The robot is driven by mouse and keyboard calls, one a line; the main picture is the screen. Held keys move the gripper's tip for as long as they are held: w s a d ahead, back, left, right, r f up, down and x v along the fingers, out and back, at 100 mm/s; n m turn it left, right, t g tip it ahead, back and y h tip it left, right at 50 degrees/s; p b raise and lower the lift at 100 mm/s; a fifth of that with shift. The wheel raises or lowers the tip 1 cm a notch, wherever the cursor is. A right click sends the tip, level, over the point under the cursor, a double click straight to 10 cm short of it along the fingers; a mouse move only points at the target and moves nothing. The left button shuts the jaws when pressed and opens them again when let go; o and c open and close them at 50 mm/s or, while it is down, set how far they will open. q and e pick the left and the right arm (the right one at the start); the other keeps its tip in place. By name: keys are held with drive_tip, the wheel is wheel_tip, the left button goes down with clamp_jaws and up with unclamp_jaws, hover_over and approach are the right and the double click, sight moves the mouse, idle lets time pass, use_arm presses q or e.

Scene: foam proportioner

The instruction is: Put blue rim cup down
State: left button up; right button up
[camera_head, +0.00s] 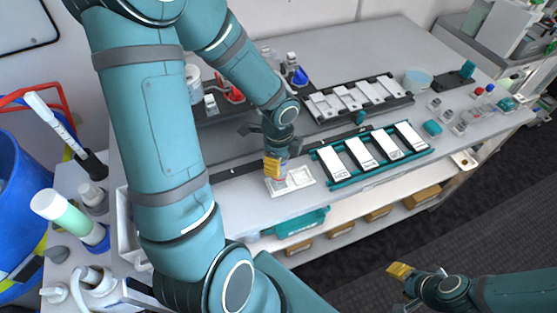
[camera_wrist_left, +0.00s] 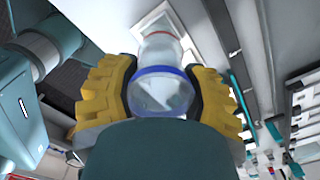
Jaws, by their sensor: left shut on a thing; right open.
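The blue rim cup (camera_wrist_left: 165,92) is clear with a blue ring and sits between the yellow fingers of my left gripper (camera_wrist_left: 160,95) in the left wrist view. A clear piece with a reddish band (camera_wrist_left: 160,48) shows just beyond it; I cannot tell whether they touch. In the head view my left gripper (camera_head: 275,165) is low over the near bench edge, at the left part of a small white tray (camera_head: 300,178). Its fingers hide most of the cup there, and contact with the tray is unclear. My right gripper (camera_head: 405,272) is open, low at right, away from the bench.
A teal rack (camera_head: 342,182) with white plates lies right of the white tray. A dark rack (camera_head: 408,101) with pale plates is behind it. Small bottles and a blue funnel (camera_head: 300,77) stand at the back. Several small vessels (camera_head: 460,127) are at right.

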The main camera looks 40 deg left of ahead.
use_arm(q)
drive_tip(key=shift+f+b, duration=0.4)
drive_tip(key=shift+f, duration=0.2)
drive_tip(key=o, duration=1)
drive_tip(key=shift+r+p, duration=0.3)
wheel_tip(320, 180, up, 12)
drive_tip(key=p, duration=0.3)
drive_tip(key=d+f+n+h, duration=0.1)
drive_tip(key=d+f+n, duration=0.4)
drive_tip(key=d+f, duration=0.1)
drive_tip(key=d+f+n+t+h, duration=0.1)
drive_tip(key=d+f+n, duration=0.5)
drive_tip(key=f, duration=0.3)
drive_tip(key=d+f+n+t+h, duration=0.1)
drive_tip(key=d+f+n+h, duration=0.1)
drive_tip(key=d+f+n, duration=0.3)
drive_tip(key=shift+s+d+f+n, duration=0.1)
drive_tip(key=shift+d+f+n, duration=0.05)
drive_tip(key=shift+d+f, duration=0.55)
drive_tip(key=shift+d+f+n, duration=0.15)
drive_tip(key=shift+d+f, duration=0.3)
drive_tip(key=shift+d, duration=0.45)
